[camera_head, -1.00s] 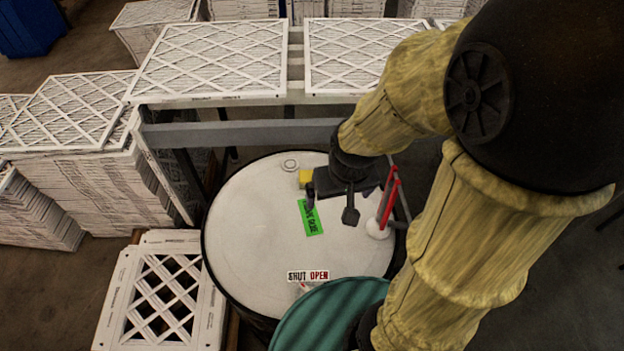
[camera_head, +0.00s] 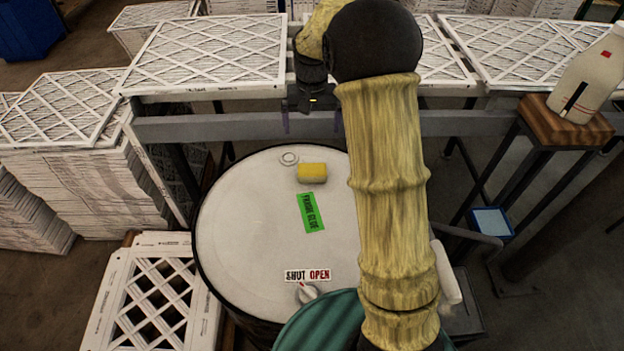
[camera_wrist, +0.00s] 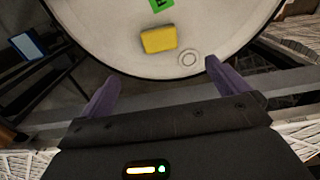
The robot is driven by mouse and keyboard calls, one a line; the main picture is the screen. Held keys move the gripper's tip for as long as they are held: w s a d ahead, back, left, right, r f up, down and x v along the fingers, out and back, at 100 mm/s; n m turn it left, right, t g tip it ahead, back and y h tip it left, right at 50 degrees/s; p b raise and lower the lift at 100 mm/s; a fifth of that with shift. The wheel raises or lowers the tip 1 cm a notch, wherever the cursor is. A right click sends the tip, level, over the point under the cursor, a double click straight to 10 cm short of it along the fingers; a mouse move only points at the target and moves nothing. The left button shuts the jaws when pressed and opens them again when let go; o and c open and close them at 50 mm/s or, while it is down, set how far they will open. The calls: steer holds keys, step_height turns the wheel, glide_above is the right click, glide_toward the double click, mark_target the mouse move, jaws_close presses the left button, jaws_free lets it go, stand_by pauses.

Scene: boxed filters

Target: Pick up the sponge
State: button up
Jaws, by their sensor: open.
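The yellow sponge (camera_head: 312,173) lies on the white top of the round drum (camera_head: 240,230), near its far edge. My gripper (camera_head: 307,122) is above and beyond the drum's far edge, by the grey beam. In the wrist view my gripper (camera_wrist: 160,82) has its two purple fingers wide apart with nothing between them.
A green label (camera_head: 312,212) and a small white ring (camera_head: 289,158) are on the drum top. Boxed filters (camera_head: 210,55) lie on the rack behind. A white bottle (camera_head: 586,75) stands on a wooden block at right. A teal round thing (camera_head: 318,325) is in front.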

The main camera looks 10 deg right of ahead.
steer(key=shift+w+f, duration=0.25)
steer(key=shift+w, duration=0.3)
steer(key=shift+w+f, duration=0.2)
steer(key=shift+w, duration=0.35)
steer(key=p, duration=0.2)
glide_toward(312, 166)
steer(key=f, duration=0.5)
steer(key=shift+w+a, duration=0.15)
steer(key=shift+a, duration=0.2)
steer(key=shift+d+f, duration=0.15)
steer(key=shift+f, duration=0.45)
step_height(312, 166, down, 4)
steer(key=shift+d+f+p, duration=0.1)
steer(key=shift+d+p, duration=0.05)
steer(key=shift+p, duration=0.55)
